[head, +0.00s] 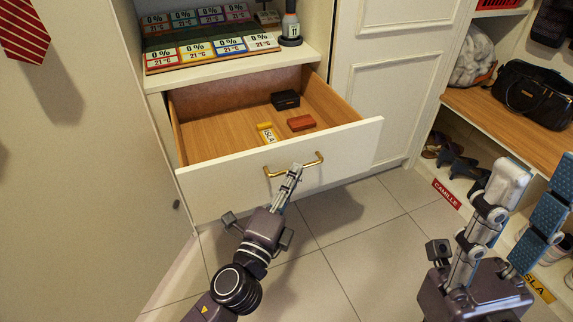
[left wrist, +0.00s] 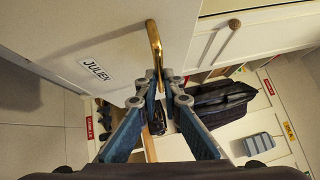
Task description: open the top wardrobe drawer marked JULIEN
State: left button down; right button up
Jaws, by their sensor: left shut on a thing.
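The white wardrobe drawer (head: 222,182) stands pulled out, its wooden inside showing in the head view. The left wrist view shows its front with a JULIEN label (left wrist: 97,71); that label is not visible in the head view. A brass handle (head: 268,173) is on the front and also shows in the left wrist view (left wrist: 154,42). My left gripper (head: 294,170) is shut on the handle; its fingertips meet at the bar's end in the left wrist view (left wrist: 166,80). My right gripper (head: 532,178) is open and empty at the right, away from the drawer.
The drawer holds a black box (head: 285,99), a reddish-brown box (head: 301,123) and a yellow tag (head: 267,133). Signs and a bottle (head: 291,27) stand on the shelf above. A closed white door (head: 385,100) is at right, then a bench (head: 490,105) with bags. Tiled floor in front is clear.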

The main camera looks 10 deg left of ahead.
pick_arm(q)
jog(key=shift+s+d, duration=0.2)
jog(key=shift+s, duration=0.1)
jog(key=c, duration=2.1)
grip_release()
jog(key=shift+s+f, duration=0.1)
jog(key=v, duration=1.1)
jog(key=shift+s, duration=0.4)
jog(key=shift+a, duration=0.1)
